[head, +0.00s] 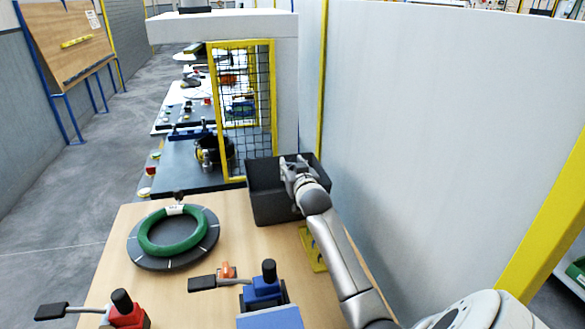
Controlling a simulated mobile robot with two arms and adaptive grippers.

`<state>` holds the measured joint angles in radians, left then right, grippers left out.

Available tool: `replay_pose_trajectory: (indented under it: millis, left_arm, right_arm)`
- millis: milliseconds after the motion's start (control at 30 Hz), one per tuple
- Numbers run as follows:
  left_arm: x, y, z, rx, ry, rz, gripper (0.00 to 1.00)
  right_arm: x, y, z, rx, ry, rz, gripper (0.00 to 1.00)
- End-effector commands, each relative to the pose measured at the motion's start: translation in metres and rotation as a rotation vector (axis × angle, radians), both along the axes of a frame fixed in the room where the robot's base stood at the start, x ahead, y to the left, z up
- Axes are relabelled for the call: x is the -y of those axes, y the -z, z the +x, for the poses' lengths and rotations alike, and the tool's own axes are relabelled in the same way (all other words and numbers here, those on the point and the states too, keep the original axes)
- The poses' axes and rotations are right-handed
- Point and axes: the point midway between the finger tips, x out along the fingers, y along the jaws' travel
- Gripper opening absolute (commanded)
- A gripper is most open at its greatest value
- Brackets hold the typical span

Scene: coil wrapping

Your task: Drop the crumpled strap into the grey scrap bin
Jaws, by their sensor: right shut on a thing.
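The dark grey scrap bin (274,207) stands at the far right corner of the wooden table, close to the pale wall panel. My right gripper (287,166) reaches over the bin's opening from the front right. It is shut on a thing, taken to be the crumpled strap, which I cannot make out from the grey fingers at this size. The gripper and wrist cover part of the bin's opening, so the bin's inside is mostly hidden. My left gripper is not in view.
A green coil (172,242) with a white label lies on a dark round turntable (145,262). A blue tool (262,290), a red tool (124,312) and an orange part (227,270) are at the front. A yellow item (311,251) lies beside my arm. A yellow-framed mesh guard (243,110) stands behind.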

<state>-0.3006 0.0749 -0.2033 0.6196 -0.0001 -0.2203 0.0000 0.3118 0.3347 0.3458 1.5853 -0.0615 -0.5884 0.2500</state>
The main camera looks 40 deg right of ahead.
Motion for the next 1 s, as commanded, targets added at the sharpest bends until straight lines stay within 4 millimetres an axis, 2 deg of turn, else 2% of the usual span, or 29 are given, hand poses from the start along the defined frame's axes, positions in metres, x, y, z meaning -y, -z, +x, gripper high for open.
replay_pose_trajectory:
  millis: [67, 100, 300, 700, 867, 1000]
  left_arm:
    - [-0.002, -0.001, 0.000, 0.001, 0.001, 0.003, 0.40]
    - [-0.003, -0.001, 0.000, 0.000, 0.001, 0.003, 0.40]
    - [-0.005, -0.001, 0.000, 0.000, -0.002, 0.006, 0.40]
    - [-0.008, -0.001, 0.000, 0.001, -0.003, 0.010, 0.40]
    - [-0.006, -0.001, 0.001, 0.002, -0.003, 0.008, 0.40]
    - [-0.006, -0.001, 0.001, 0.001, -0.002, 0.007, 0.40]
  right_arm:
    - [0.000, -0.001, 0.000, 0.001, 0.000, 0.000, 0.18]
    - [0.000, -0.001, 0.000, 0.001, 0.000, 0.000, 0.36]
    - [0.000, -0.001, 0.000, 0.000, 0.000, 0.000, 0.60]
    - [-0.002, 0.000, -0.003, -0.001, 0.000, 0.000, 0.60]
    - [-0.010, -0.003, -0.017, 0.000, -0.001, -0.001, 0.60]
    - [-0.021, -0.006, -0.037, 0.000, -0.001, 0.000, 0.60]
